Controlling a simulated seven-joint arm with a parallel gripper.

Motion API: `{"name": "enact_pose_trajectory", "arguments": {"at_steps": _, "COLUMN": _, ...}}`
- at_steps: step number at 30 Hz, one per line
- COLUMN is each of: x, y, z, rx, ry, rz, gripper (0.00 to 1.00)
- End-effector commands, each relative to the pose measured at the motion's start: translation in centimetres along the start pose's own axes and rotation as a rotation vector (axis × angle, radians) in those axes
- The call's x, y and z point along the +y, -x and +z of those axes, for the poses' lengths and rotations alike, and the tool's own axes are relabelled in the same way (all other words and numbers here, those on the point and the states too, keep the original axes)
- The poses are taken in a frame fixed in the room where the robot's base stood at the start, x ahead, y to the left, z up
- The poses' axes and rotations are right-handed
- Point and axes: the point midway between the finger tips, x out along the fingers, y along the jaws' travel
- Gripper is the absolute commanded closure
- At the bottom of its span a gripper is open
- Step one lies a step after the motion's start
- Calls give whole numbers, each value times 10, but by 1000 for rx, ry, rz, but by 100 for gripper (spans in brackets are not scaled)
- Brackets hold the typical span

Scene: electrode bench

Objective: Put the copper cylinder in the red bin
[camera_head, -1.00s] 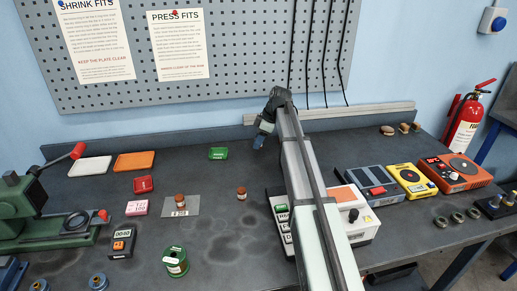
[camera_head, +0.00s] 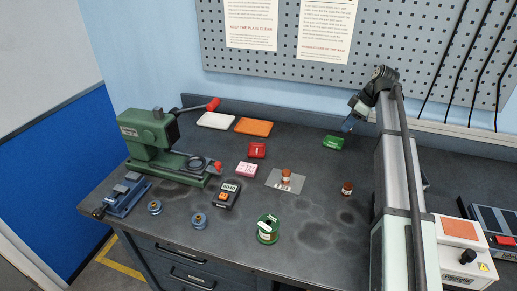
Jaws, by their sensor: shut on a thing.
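The small red bin (camera_head: 257,150) stands on the bench left of centre. A copper-coloured cylinder (camera_head: 287,176) stands upright on a grey plate (camera_head: 272,181) with a label at its front. A second, similar copper-brown piece (camera_head: 347,188) stands on the bare bench to its right. I cannot tell which one is the task's copper cylinder. My gripper (camera_head: 347,125) is up at the back right, above and just right of a small green bin (camera_head: 333,143), apart from both pieces. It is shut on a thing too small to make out.
A white tray (camera_head: 216,121) and an orange tray (camera_head: 254,127) lie at the back. A green press (camera_head: 150,137) stands at left. A pink block (camera_head: 245,169), a dark timer (camera_head: 226,194) and a green spool (camera_head: 268,229) are near the plate. My arm hides part of the right side.

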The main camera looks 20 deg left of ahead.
Motion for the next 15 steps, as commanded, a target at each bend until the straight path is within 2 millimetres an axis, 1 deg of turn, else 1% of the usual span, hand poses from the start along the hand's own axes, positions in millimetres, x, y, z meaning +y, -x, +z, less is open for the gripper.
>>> {"name": "enact_pose_trajectory", "arguments": {"at_steps": 1, "x": -7, "y": -7, "z": -19, "rx": 1, "ry": 25, "rz": -9, "gripper": 100}}
{"name": "enact_pose_trajectory", "arguments": {"at_steps": 3, "x": -16, "y": -15, "z": -43, "rx": 1, "ry": 56, "rz": -20, "gripper": 100}}
{"name": "enact_pose_trajectory", "arguments": {"at_steps": 9, "x": -47, "y": -39, "z": -108, "rx": 2, "ry": 143, "rz": -51, "gripper": 100}}
{"name": "enact_pose_trajectory", "arguments": {"at_steps": 11, "x": -58, "y": -45, "z": -127, "rx": 3, "ry": 169, "rz": -61, "gripper": 100}}
{"name": "enact_pose_trajectory", "arguments": {"at_steps": 12, "x": -65, "y": -50, "z": -140, "rx": 3, "ry": 187, "rz": -67, "gripper": 100}}
{"name": "enact_pose_trajectory", "arguments": {"at_steps": 15, "x": -84, "y": -60, "z": -170, "rx": 3, "ry": 230, "rz": -81, "gripper": 100}}
